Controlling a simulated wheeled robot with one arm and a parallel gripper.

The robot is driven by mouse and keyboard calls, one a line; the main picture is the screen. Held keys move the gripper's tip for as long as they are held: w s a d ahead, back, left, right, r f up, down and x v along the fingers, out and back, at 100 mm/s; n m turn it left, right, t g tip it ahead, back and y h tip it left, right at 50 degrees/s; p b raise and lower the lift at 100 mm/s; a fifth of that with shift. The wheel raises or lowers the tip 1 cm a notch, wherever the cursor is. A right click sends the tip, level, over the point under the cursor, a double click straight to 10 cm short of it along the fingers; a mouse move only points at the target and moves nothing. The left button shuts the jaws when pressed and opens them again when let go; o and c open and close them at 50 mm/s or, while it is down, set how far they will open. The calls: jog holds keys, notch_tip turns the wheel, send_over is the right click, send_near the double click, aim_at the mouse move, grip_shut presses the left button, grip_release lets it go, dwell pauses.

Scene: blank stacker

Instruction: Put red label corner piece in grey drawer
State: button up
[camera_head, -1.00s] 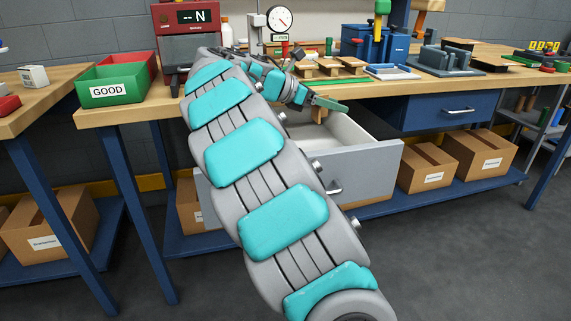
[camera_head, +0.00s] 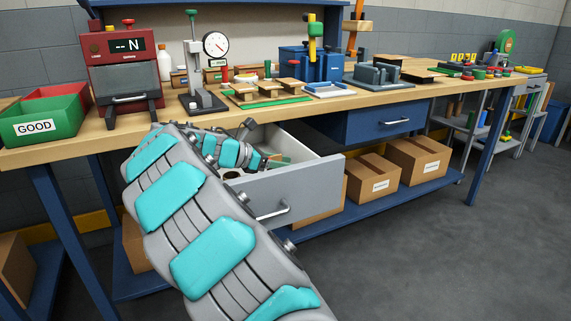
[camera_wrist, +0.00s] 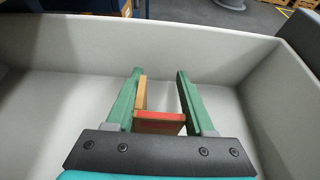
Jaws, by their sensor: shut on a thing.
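The grey drawer (camera_head: 310,181) is pulled open under the workbench. Its pale walls (camera_wrist: 225,52) and floor fill most of the wrist view. My gripper (camera_wrist: 160,76) has two green fingers and is shut on the red label corner piece (camera_wrist: 160,122), a wooden L-shape with a red face. The piece sits between the fingers, close to the palm. In the head view my gripper (camera_head: 283,160) is down within the drawer opening, and the piece cannot be made out clearly. I cannot tell whether the piece touches the drawer floor.
The workbench (camera_head: 120,133) above carries a red meter (camera_head: 127,70), a green GOOD bin (camera_head: 45,118), a dial gauge stand (camera_head: 195,80) and fixtures. A blue closed drawer (camera_head: 385,119) is to the right. Cardboard boxes (camera_head: 418,160) stand on the lower shelf. The drawer floor around the gripper looks clear.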

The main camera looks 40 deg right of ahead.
jog(key=shift+f, duration=0.15)
jog(key=o, duration=1.3)
jog(key=v, duration=1.2)
jog(key=shift+a, duration=0.1)
